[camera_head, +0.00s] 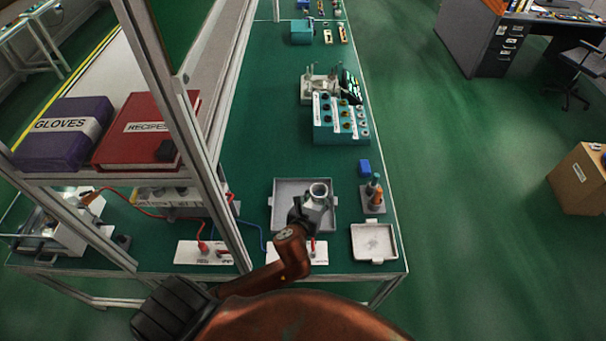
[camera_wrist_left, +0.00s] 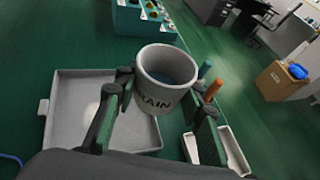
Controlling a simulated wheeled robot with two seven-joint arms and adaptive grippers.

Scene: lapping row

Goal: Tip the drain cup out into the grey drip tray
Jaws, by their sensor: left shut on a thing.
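The drain cup (camera_head: 320,189) is a pale grey cup with dark lettering, of which "RAIN" can be read in the left wrist view (camera_wrist_left: 160,99). It is upright or nearly so, with a bluish-grey surface inside. My left gripper (camera_head: 312,204) is shut on the cup, its fingers on either side of the wall in the left wrist view (camera_wrist_left: 164,96). The grey drip tray (camera_head: 283,190) is a shallow square on the green bench; it also shows in the left wrist view (camera_wrist_left: 68,116). In the head view the cup overlaps its right part. My right gripper is not in view.
A smaller pale tray (camera_head: 374,242) lies at the near right corner. A metal frame post (camera_head: 215,190) rises at left. A teal rack (camera_head: 340,125) stands farther back.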

